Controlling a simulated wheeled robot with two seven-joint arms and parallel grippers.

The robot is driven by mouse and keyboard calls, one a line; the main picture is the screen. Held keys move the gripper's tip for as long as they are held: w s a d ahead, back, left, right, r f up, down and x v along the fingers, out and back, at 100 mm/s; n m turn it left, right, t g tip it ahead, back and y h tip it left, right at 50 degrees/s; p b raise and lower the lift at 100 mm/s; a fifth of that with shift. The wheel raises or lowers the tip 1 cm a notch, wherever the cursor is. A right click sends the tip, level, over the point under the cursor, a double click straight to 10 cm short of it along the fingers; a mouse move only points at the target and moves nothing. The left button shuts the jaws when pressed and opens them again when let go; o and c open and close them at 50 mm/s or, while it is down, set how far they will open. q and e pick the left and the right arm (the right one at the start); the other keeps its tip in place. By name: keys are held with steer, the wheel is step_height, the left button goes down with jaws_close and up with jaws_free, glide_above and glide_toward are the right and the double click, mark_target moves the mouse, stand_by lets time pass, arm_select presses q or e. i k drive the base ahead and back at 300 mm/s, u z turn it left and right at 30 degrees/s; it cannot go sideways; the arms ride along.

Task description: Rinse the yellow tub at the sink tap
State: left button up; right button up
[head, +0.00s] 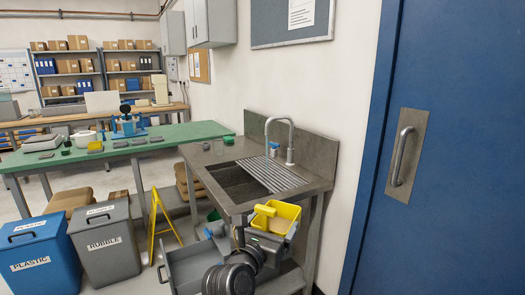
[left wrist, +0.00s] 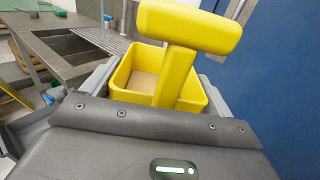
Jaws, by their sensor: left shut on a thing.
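The yellow tub (head: 284,224) is at the front right corner of the sink counter in the head view, beyond its front edge and apart from the tap. It has a T-shaped yellow handle, which stands up large in the left wrist view (left wrist: 185,28). The tub's inside shows a tan bottom. My left gripper (head: 268,236) is shut on the tub, with its grey fingers around the handle side. The sink tap (head: 281,122) is a tall bent pipe behind the basin (head: 235,182). No water shows. My right gripper is out of view.
A ribbed draining rack (head: 270,175) lies right of the basin. An open grey drawer (head: 195,268) sticks out below the counter. A yellow folding sign (head: 160,222), a grey rubble bin (head: 105,245) and a blue plastic bin (head: 42,262) stand left. A blue door (head: 455,150) is at right.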

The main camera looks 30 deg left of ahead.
mark_target(274, 145)
steer(key=u, duration=2.35)
steer(key=i, duration=1)
steer(key=z, duration=0.15)
